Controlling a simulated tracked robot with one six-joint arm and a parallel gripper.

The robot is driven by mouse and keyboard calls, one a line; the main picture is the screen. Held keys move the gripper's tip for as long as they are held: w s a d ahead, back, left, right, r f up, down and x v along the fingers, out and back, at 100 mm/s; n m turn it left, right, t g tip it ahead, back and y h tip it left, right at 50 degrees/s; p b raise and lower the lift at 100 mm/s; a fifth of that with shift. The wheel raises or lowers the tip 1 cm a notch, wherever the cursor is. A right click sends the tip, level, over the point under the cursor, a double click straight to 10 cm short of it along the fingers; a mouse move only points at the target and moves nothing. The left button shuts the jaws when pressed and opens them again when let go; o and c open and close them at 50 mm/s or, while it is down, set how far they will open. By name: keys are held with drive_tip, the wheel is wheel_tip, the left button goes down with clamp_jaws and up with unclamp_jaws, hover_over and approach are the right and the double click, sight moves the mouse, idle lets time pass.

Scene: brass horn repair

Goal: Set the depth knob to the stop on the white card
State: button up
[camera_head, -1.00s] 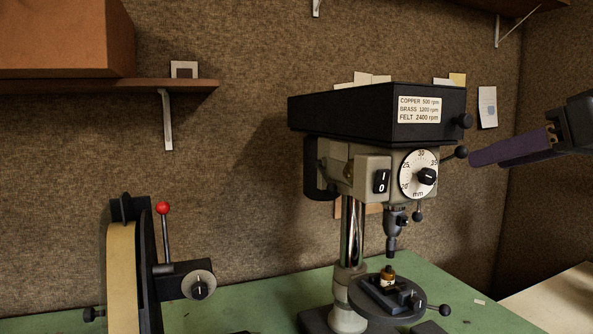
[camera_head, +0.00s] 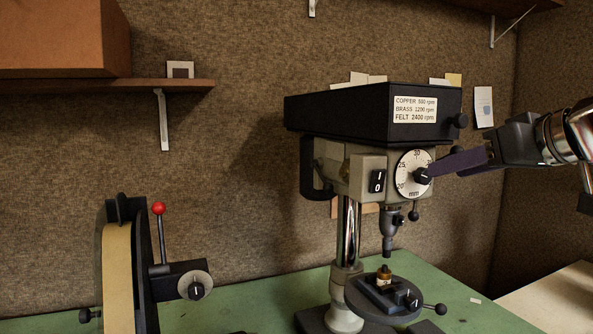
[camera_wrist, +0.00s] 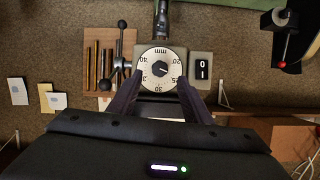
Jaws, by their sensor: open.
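The depth knob (camera_head: 422,176) is a black knob on a white round dial (camera_head: 402,180) marked in mm, on the drill press front. In the wrist view the dial is upside down, and the knob (camera_wrist: 160,69) sits at its centre with a white mark pointing right, roughly between 20 and 25. My gripper (camera_head: 434,170) is open, its purple fingers reaching in from the right. In the wrist view my gripper (camera_wrist: 157,82) has one finger on each side of the dial, with the knob between and apart from both. A white card (camera_head: 484,106) hangs on the wall; its markings are unreadable.
The drill press (camera_head: 375,112) has a speed label, a 1/0 switch (camera_head: 377,181) and a ball-ended lever (camera_wrist: 119,64) close to the fingers. More cards (camera_wrist: 18,91) show on the wall. A belt sander (camera_head: 120,270) stands at the left on the green bench (camera_head: 260,295).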

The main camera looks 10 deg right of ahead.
sight(427, 176)
drive_tip(key=shift+x, duration=3.25)
drive_tip(key=shift+s, duration=0.1)
drive_tip(key=shift+d, duration=0.1)
drive_tip(key=c, duration=1.1)
